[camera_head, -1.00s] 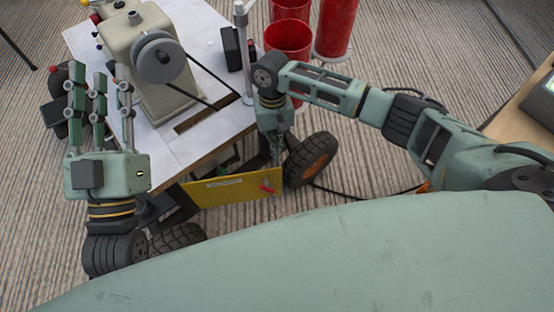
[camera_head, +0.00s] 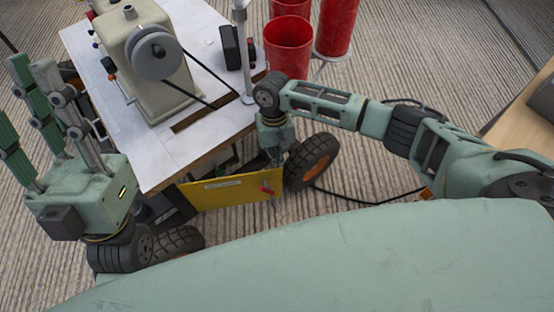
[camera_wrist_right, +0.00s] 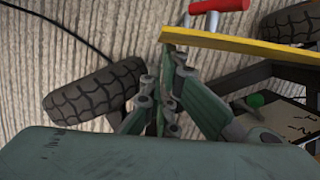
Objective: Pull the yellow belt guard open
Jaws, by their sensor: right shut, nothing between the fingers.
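The yellow belt guard (camera_head: 228,191) is a flat panel with a label and a red handle (camera_head: 267,187) near its right end. It hangs below the front edge of the sewing machine table. In the right wrist view the guard's yellow edge (camera_wrist_right: 245,45) and red handle (camera_wrist_right: 218,5) show at the top. My right gripper (camera_head: 274,155) is just above and behind the guard's right end, fingers partly hidden. In its wrist view its fingers (camera_wrist_right: 168,62) are shut together and empty, close to the guard's end. My left gripper (camera_head: 28,85) is at the far left, open and empty.
The white table (camera_head: 145,150) carries a beige sewing machine (camera_head: 150,60) with a wheel and belt. Black tyres (camera_head: 314,160) stand on the carpet beside my right gripper. Red buckets (camera_head: 288,45) stand behind. A black cable (camera_head: 365,201) lies on the floor.

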